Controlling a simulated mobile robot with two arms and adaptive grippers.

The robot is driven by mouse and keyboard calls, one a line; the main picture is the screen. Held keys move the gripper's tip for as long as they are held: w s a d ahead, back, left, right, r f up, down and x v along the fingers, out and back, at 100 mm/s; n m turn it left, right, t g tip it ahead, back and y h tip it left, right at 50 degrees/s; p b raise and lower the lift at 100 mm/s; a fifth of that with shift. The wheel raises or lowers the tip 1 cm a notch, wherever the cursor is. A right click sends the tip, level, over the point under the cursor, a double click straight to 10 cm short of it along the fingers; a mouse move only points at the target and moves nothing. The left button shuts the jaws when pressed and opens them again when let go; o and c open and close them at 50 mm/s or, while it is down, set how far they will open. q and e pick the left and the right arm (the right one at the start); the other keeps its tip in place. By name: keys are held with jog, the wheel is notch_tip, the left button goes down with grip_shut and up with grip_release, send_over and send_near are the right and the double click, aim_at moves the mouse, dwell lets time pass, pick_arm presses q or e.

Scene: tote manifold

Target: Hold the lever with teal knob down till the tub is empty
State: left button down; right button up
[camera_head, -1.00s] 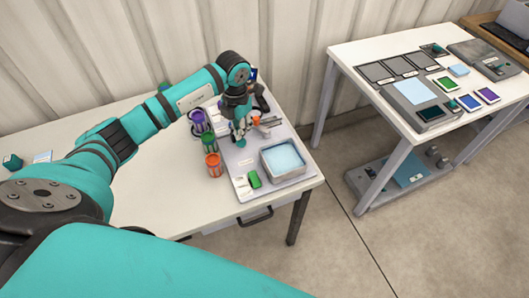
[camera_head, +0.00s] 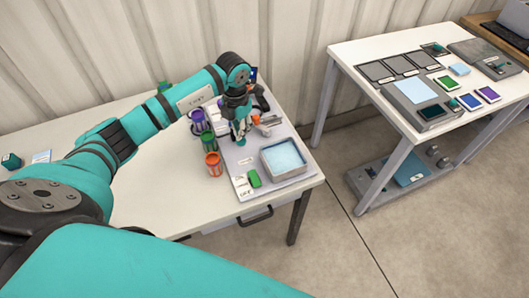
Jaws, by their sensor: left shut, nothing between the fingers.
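The tub (camera_head: 284,157) is a grey square container with light blue contents, standing on a grey plate at the right end of the near white table. My left gripper (camera_head: 240,138) points down over the plate, just left of and behind the tub. It is shut with nothing visible between its fingers. The lever with the teal knob cannot be made out; my gripper, also teal, covers that spot. Whether the gripper touches a lever cannot be told. My right gripper is not in view.
Purple, green and orange canisters (camera_head: 212,164) stand in a row left of the gripper. A second white table (camera_head: 400,60) with panels and coloured tiles stands to the right, across a floor gap.

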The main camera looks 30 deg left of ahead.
aim_at(241, 141)
pick_arm(q)
jog(key=shift+f+b, duration=2)
jog(key=shift+f, duration=0.6)
dwell(2.3)
jog(key=shift+r+p, duration=2.05)
jog(key=shift+r, duration=1.05)
